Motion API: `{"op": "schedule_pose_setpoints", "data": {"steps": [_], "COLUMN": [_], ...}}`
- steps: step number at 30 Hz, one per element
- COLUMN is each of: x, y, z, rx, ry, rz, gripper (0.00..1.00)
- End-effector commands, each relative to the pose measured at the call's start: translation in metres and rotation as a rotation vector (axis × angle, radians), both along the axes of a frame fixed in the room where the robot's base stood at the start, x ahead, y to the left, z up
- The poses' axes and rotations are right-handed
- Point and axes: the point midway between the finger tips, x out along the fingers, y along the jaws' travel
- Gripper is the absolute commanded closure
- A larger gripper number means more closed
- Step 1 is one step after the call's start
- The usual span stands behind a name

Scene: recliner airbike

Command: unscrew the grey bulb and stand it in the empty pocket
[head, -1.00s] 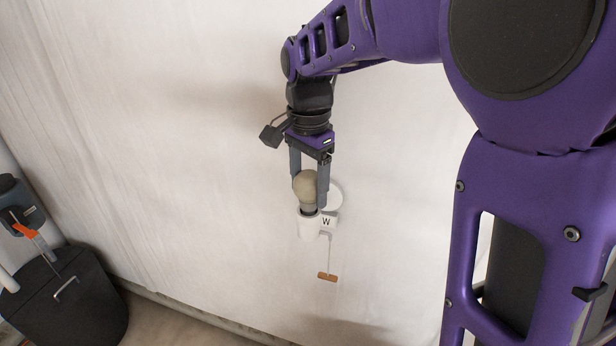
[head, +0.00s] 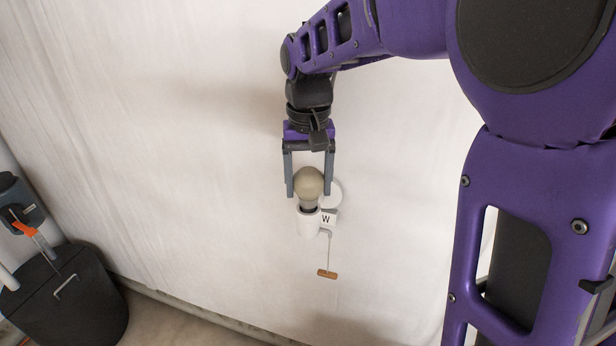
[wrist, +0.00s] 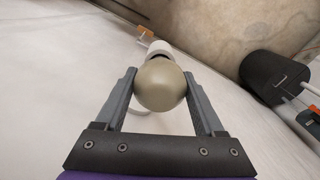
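The grey bulb (head: 309,184) stands upright, neck down, in a white socket (head: 309,224) on the pale wall. The wrist view shows the rounded end of the bulb (wrist: 161,85) between the fingers, with part of the white socket (wrist: 158,47) beyond it. My gripper (head: 309,192) comes from above, one finger on each side of the bulb. In the wrist view my gripper (wrist: 160,78) has both fingers against the bulb's sides, with no clear gap. The bulb's threaded end is hidden in the socket. I cannot make out an empty pocket in either view.
A white tag marked W (head: 327,219) and a round white plate sit beside the socket. A cord with a wooden handle (head: 327,274) hangs below. A black bin (head: 68,300) stands at lower left, under a dark fixture with an orange part. The wall around the socket is mostly clear.

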Motion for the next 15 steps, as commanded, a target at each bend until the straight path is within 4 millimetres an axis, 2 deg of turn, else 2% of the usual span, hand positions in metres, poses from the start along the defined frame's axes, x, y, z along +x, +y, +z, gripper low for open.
{"op": "schedule_pose_setpoints", "data": {"steps": [1,4,5,15], "x": [-0.0008,-0.0006,-0.0005,0.0000], "y": [-0.0004,-0.0003,-0.0003,0.0000], "z": [-0.0019,-0.0015,-0.0014,0.0027], "rx": [-0.001,-0.001,-0.001,0.000], "ry": [0.004,0.003,0.003,0.000], "rz": [-0.001,-0.001,-0.001,-0.002], "gripper": [0.21,0.03,0.00,0.00]}}
